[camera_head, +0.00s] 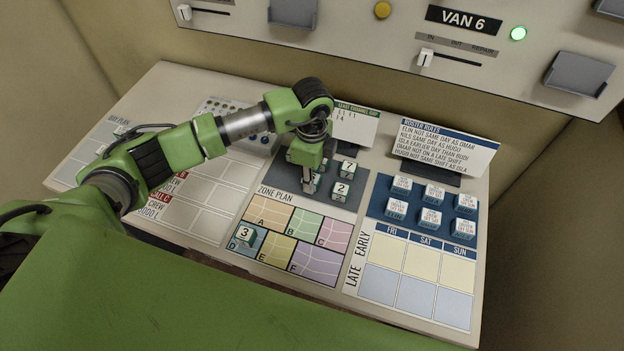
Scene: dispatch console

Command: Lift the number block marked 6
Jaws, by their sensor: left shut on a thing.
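My left gripper (309,184) reaches down over the dark pad (351,201) above the zone plan. It is shut on a number block, which its fingers mostly hide, so I cannot read the number. Number blocks marked 7 (348,170) and 2 (341,190) sit on the pad just right of the gripper. A block marked 3 (245,239) sits on zone D of the zone plan. I cannot make out a 6 on any block in view. My right gripper is out of view.
The zone plan (267,213) lies in front of the pad. Several white roster blocks (432,194) stand on a blue tray at right, above a day grid (400,250). A roster rules card (443,145) and another card (362,125) stand behind.

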